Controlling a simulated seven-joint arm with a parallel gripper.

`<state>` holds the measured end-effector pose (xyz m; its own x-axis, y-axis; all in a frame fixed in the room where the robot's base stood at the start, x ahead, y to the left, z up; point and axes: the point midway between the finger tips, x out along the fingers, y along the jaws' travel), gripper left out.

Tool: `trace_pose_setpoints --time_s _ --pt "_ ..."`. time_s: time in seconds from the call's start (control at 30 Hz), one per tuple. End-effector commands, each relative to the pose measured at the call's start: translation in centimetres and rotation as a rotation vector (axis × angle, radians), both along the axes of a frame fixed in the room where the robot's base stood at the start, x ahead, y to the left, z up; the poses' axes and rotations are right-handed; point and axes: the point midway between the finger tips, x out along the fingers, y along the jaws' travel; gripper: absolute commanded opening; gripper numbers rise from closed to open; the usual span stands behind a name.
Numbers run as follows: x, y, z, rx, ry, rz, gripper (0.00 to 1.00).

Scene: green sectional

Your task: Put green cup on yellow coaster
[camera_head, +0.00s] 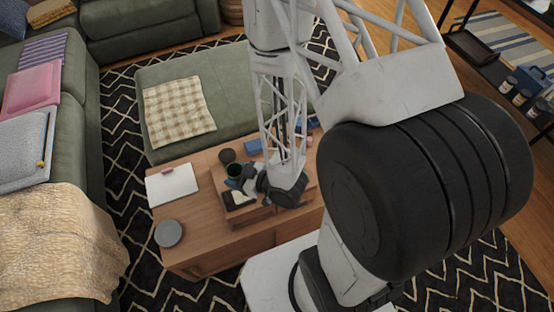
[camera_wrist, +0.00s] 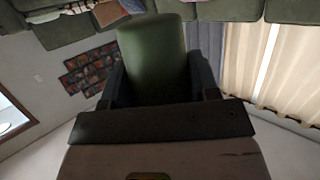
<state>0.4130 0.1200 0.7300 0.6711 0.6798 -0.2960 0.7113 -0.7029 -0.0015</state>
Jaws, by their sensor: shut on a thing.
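The green cup (camera_wrist: 152,48) fills the space between the two dark fingers of my gripper (camera_wrist: 155,75) in the wrist view. The fingers press on its sides. In the head view the green cup (camera_head: 233,170) shows small at the tip of my gripper (camera_head: 238,180), over the raised wooden part of the coffee table. A small pale yellowish patch (camera_head: 240,198) with dark edges lies just below the gripper there. I cannot tell whether it is the yellow coaster. My arm hides part of the tabletop.
The wooden coffee table (camera_head: 190,245) holds a white notebook (camera_head: 172,184) and a round grey dish (camera_head: 169,233). A dark cup (camera_head: 227,155) stands close behind the green cup, and a blue item (camera_head: 253,146) is near it.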

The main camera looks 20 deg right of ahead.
Motion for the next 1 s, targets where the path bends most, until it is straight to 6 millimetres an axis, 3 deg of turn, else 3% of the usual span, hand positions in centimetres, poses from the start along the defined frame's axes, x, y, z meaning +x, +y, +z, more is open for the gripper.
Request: trace_pose_setpoints --time_s 0.37,1.0 --pt "0.0 -2.0 -0.5 0.006 0.009 0.043 0.32" --pt "-1.3 -7.3 -1.6 0.014 0.020 0.162 0.32"
